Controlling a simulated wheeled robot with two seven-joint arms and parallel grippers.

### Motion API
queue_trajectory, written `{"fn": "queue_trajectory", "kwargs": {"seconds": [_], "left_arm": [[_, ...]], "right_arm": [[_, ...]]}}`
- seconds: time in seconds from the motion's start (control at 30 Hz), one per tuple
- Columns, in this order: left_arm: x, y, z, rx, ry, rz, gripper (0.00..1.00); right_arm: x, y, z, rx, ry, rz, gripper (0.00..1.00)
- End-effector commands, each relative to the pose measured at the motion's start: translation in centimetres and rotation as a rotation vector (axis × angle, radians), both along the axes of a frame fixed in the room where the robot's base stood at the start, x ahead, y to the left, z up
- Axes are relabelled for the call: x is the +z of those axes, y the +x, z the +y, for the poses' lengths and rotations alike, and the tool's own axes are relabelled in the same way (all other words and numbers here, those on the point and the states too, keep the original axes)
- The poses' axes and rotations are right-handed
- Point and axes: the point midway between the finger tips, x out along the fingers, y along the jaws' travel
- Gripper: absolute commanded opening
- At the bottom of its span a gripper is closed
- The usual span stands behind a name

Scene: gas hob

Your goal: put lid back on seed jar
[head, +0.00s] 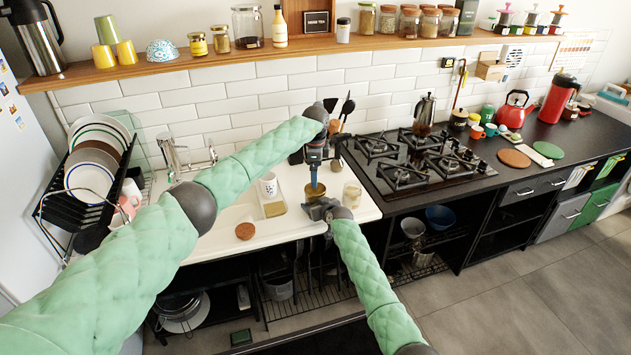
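A small gold-brown round piece (315,191), which looks like a lid or jar top, is at the front of the white counter. My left gripper (314,180) points straight down onto it from above. My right gripper (319,209) is just below and in front of it, reaching in from the front edge. The fingers of both grippers are too small and overlapped to tell whether they are open or shut. What is under the round piece is mostly hidden by my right gripper. A pale glass jar (352,194) stands just to the right on the counter.
A patterned white mug (268,185) and a small tray (274,209) stand left of the grippers. A brown round disc (245,231) lies near the counter's front edge. A utensil holder (337,127) is behind, the gas hob (412,160) to the right.

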Motion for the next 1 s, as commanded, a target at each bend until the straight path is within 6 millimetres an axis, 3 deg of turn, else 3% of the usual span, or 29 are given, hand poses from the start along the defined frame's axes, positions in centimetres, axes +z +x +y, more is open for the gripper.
{"fn": "queue_trajectory", "kwargs": {"seconds": [0.1,0.3,0.73,0.77,0.9,1.0], "left_arm": [[2.2,0.1,0.1,-0.001,0.001,-0.001,1.00],[4.7,0.1,0.1,0.001,0.000,0.001,1.00],[5.5,0.1,0.0,0.000,0.000,0.001,1.00],[5.5,0.1,0.0,0.000,0.000,0.001,1.00],[5.5,0.1,0.0,0.000,0.000,0.001,1.00],[5.5,0.1,0.0,0.000,0.000,0.001,1.00]], "right_arm": [[0.1,0.1,0.0,0.000,0.001,-0.002,0.07],[0.1,0.0,0.0,0.000,0.001,-0.002,0.07],[0.1,0.0,0.0,0.000,0.001,-0.002,0.07],[0.1,0.0,0.0,0.000,0.001,-0.002,0.73],[0.1,0.0,0.0,0.000,0.000,-0.001,0.96],[0.1,0.0,0.0,0.000,0.000,-0.001,0.96]]}}
